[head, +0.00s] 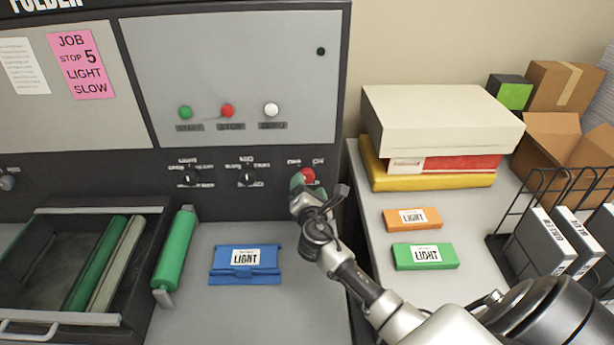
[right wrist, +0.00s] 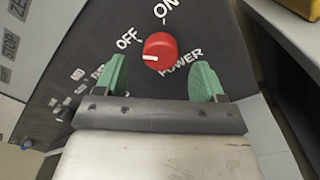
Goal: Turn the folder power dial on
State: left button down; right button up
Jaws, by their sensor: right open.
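The red power dial (head: 308,175) is on the folder's dark panel, at the right end of the row of dials. In the right wrist view the red dial (right wrist: 159,51) is close, with OFF, ON and POWER lettered around it. Its white mark points to the left, on the OFF side. My right gripper (head: 300,182) is in front of the dial and partly covers it. Its green fingertips (right wrist: 161,78) are apart on either side below the dial, with nothing between them; I cannot tell whether they touch the panel. My left gripper is not in view.
Two black dials (head: 190,177) sit left on the same panel, below green, red and white buttons (head: 228,111). A blue folder piece (head: 245,265) lies on the grey surface beside a green roller (head: 174,250). Boxes (head: 440,120) and a wire rack (head: 540,205) stand right.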

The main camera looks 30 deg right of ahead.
aim_at(307, 180)
jog(key=x, duration=0.3)
jog(key=shift+w+d+f, duration=0.1)
jog(key=shift+w, duration=0.15)
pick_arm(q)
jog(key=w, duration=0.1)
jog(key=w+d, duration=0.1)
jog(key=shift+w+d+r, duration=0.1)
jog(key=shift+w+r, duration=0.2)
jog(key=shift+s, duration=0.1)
pick_arm(e)
jog(key=shift+w, duration=0.1)
jog(key=shift+c, duration=1)
jog(key=c, duration=0.7)
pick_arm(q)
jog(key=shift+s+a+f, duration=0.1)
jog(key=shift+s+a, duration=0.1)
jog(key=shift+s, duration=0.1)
pick_arm(e)
jog(key=shift+c, duration=0.2)
